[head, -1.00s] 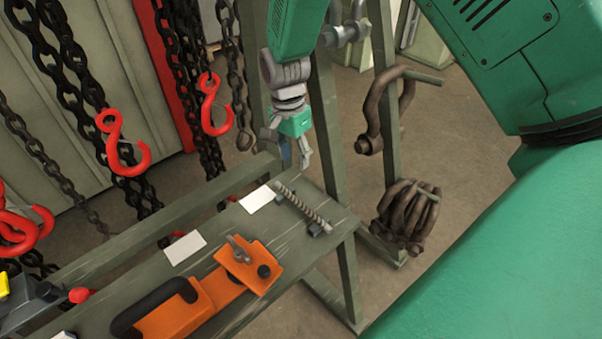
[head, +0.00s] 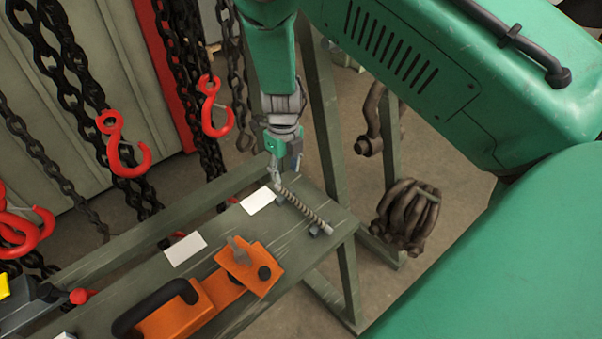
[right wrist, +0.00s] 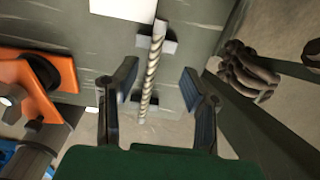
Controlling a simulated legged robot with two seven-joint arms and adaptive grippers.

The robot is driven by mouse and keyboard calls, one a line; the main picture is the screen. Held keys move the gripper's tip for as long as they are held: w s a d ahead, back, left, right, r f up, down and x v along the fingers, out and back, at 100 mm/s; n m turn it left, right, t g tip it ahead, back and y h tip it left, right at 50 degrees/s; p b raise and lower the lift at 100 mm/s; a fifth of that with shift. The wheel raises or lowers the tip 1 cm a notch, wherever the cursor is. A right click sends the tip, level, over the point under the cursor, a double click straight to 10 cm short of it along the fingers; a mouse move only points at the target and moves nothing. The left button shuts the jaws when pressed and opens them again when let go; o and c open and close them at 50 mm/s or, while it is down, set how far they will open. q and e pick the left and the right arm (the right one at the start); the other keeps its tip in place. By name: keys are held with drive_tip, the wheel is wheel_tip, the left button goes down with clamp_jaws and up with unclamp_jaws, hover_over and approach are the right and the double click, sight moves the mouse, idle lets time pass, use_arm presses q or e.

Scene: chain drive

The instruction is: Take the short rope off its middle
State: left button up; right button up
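The short rope (head: 305,209) is a thin twisted grey-brown length on the green-grey table, resting across two small grey blocks near its ends. In the right wrist view the rope (right wrist: 151,75) runs upright between the two dark fingers. My right gripper (head: 279,178) is at the rope's far end in the head view. In the right wrist view my right gripper (right wrist: 160,88) is open, one finger on each side of the rope, with a gap on both sides. My left gripper is not in view.
An orange tool (head: 215,290) with a black handle lies on the table left of the rope. White cards (head: 259,201) lie beside it. Red hooks (head: 122,150) hang on chains at left. Rusty shackles (head: 409,215) hang at right beyond the table edge.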

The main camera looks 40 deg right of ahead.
sight(286, 191)
drive_tip(key=shift+s+a+f, duration=0.1)
drive_tip(key=shift+a+f, duration=0.05)
drive_tip(key=shift+f, duration=1.6)
drive_tip(key=shift+s+a+f, duration=0.1)
drive_tip(key=shift+f, duration=1.65)
clamp_jaws()
